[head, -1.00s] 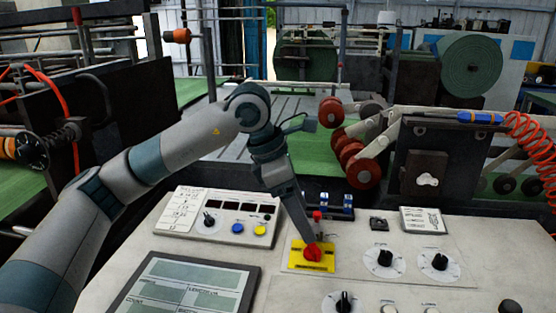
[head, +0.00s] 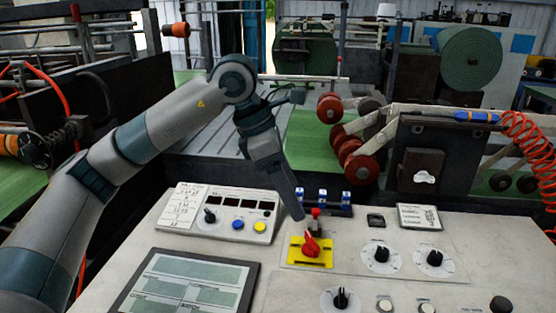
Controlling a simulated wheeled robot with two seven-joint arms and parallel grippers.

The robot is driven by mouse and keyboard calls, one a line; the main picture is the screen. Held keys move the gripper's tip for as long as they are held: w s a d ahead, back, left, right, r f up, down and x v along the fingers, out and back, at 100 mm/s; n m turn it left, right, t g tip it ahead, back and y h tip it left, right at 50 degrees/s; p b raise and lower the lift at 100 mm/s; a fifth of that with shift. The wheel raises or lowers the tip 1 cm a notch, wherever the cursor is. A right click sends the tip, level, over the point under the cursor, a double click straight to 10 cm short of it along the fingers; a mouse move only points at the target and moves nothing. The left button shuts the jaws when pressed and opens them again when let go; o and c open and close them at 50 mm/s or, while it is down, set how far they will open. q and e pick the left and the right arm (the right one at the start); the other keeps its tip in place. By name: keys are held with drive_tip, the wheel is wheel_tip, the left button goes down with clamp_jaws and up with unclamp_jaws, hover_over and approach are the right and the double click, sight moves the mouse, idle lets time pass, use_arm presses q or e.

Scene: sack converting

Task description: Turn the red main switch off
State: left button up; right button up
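The red main switch (head: 311,246) is a red rotary handle on a yellow plate (head: 297,260), set in the pale console top. Its handle shows mostly clear, with its upper end pointing up and slightly left. My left gripper (head: 299,214) comes down from the upper left, its tip just above and behind the switch, apparently apart from it. Its fingers show as one narrow shape, so I cannot tell whether they are open or shut. Nothing shows held in it. My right gripper is not in view.
A small red-topped part (head: 316,212) stands right behind the switch. Blue-and-white breakers (head: 322,199) are farther back. Black dial knobs (head: 381,254) are to the right. A button box (head: 221,212) and a display screen (head: 187,285) are to the left.

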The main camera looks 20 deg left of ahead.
use_arm(q)
drive_tip(key=p+v, duration=0.2)
drive_tip(key=v, duration=0.4)
drive_tip(key=shift+r, duration=0.2)
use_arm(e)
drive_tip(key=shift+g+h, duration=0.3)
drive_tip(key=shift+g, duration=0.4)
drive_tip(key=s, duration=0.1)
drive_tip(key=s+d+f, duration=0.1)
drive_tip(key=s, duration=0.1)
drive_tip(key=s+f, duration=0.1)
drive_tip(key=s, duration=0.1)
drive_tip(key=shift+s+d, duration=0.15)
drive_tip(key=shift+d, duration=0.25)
use_arm(q)
drive_tip(key=shift+a, duration=0.1)
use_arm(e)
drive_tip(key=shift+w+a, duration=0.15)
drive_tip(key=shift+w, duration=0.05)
